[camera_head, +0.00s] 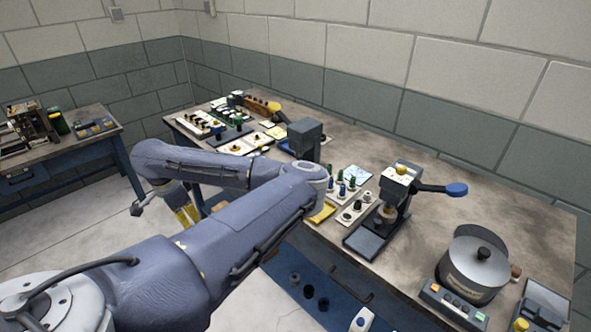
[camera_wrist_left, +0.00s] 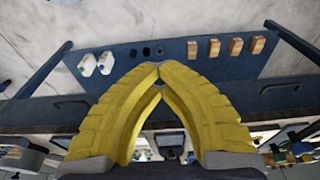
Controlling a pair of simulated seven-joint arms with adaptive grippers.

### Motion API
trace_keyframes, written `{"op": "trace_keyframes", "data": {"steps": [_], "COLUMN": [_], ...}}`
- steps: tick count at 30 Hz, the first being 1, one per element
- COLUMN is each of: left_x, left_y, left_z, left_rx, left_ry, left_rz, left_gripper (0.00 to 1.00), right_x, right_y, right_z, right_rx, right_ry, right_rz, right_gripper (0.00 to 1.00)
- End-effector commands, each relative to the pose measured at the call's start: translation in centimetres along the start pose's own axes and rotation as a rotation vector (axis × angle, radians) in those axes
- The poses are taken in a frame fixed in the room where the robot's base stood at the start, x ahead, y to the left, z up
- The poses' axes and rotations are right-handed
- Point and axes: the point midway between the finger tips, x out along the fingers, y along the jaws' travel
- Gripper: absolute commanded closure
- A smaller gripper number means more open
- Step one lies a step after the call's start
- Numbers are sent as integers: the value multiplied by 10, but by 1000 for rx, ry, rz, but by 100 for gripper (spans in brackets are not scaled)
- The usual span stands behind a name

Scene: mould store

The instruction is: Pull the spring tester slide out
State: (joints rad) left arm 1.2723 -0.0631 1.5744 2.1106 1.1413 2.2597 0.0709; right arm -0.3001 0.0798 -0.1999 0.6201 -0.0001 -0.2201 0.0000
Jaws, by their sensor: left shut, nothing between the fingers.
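A press-like device (camera_head: 400,190) with a side lever ending in a blue knob stands on the workbench, right of centre in the head view. I take it for the spring tester. A flat dark slide or tray (camera_head: 366,243) shows at its foot, towards the bench's front edge. My left gripper (camera_head: 188,215) has yellow fingers and is off the bench's front side, well left of the device and apart from it. In the left wrist view its fingertips (camera_wrist_left: 160,74) meet with nothing between them. My right gripper is in neither view.
Racks with small green and blue parts (camera_head: 345,187) stand left of the device. A grey block-shaped unit (camera_head: 305,138) is farther left. A lidded pot (camera_head: 474,268) stands at the right. My left arm hides part of the bench front. Wooden blocks (camera_wrist_left: 214,47) line the blue panel.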

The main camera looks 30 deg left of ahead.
Motion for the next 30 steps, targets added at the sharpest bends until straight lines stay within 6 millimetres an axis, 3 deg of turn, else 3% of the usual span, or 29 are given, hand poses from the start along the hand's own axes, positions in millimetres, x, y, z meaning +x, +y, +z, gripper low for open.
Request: {"op": "trace_keyframes", "data": {"steps": [21, 30], "left_x": [-2, -2], "left_y": [0, 0], "left_z": [13, 13], "left_rx": [1, 1], "left_ry": [0, 0], "left_rz": [0, 0], "left_gripper": [100, 67], "right_x": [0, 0], "right_y": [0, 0], "right_z": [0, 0], "right_rx": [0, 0], "right_ry": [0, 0], "right_rz": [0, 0], "right_gripper": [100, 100]}}
